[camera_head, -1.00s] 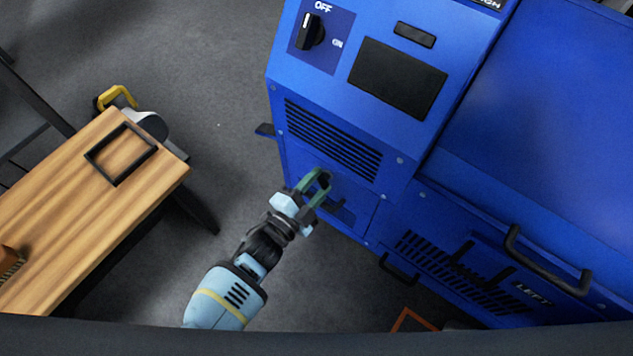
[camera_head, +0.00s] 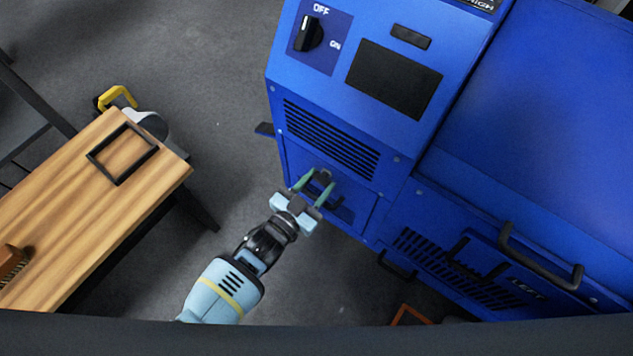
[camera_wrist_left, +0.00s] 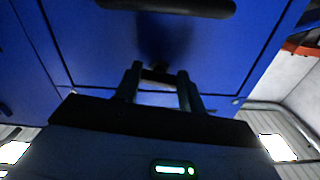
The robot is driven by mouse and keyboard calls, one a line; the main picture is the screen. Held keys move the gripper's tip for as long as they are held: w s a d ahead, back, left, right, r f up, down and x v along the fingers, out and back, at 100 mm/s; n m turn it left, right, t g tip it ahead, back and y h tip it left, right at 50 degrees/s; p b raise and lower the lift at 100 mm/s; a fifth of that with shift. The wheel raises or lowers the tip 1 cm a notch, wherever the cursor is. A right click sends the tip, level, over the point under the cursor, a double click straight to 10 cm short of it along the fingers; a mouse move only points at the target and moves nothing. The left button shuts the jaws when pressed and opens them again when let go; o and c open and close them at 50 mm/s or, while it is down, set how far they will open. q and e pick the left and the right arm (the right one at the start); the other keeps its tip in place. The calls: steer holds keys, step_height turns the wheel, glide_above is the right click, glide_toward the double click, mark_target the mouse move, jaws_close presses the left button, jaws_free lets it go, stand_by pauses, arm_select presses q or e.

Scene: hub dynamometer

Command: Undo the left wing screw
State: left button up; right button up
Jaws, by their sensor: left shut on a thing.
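My left gripper (camera_head: 316,186) reaches from below to the lower front panel (camera_head: 357,208) of the blue cabinet. Its green fingers are closed on a small dark piece, which looks like the left wing screw (camera_head: 323,175), at the upper part of that panel. In the left wrist view the gripper (camera_wrist_left: 160,82) has the dark wing screw (camera_wrist_left: 158,73) between its two fingertips, against the blue face. The screw's wings are mostly hidden by the fingers, so its exact turn cannot be told. My right gripper is not in view.
A black handle (camera_wrist_left: 172,5) sits close to the fingers in the wrist view. Vents (camera_head: 333,138) and an OFF/ON knob (camera_head: 309,34) are higher on the cabinet. A wooden bench (camera_head: 84,215) stands at the left. Grey floor between is clear.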

arm_select(q)
steer(key=shift+n, duration=0.8)
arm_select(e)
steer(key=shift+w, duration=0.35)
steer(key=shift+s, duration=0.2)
arm_select(q)
steer(key=o, duration=1)
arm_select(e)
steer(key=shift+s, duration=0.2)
arm_select(q)
steer(key=p+v, duration=0.2)
steer(key=v, duration=0.5)
steer(key=shift+s+a, duration=0.2)
steer(key=shift+s, duration=0.15)
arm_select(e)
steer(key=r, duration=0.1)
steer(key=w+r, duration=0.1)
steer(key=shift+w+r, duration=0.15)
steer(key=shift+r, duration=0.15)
